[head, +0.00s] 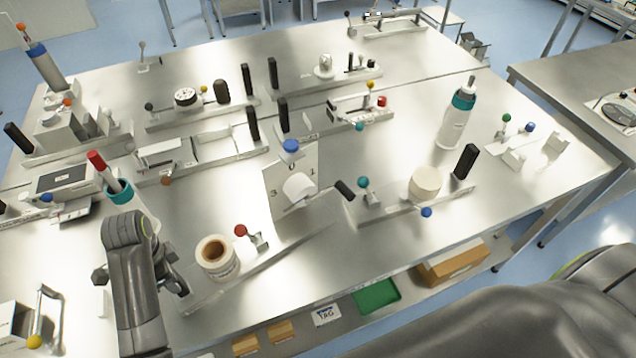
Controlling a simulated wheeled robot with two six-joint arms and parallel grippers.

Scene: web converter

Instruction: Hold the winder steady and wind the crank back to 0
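The winder is an upright pale plate (283,205) near the front middle of the table, with a white drum (299,187) on its face. The numbers 0, 1 and 3 show on the plate, and a blue ball (291,146) is at its top. The crank's black handle (345,190) sticks out to the right of the drum; I cannot tell exactly which number it stands at. My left arm is at the lower left, well apart from the winder. Its gripper is mostly hidden behind the arm, with only dark parts showing. My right arm fills the lower right corner; its gripper is out of view.
A tan roll in a white cup (216,256) and a red-knobbed lever (241,231) stand left of the winder. A cream cylinder (425,184) on a rail stands to its right. A teal-capped bottle (456,120) is farther right. Several fixtures line the back.

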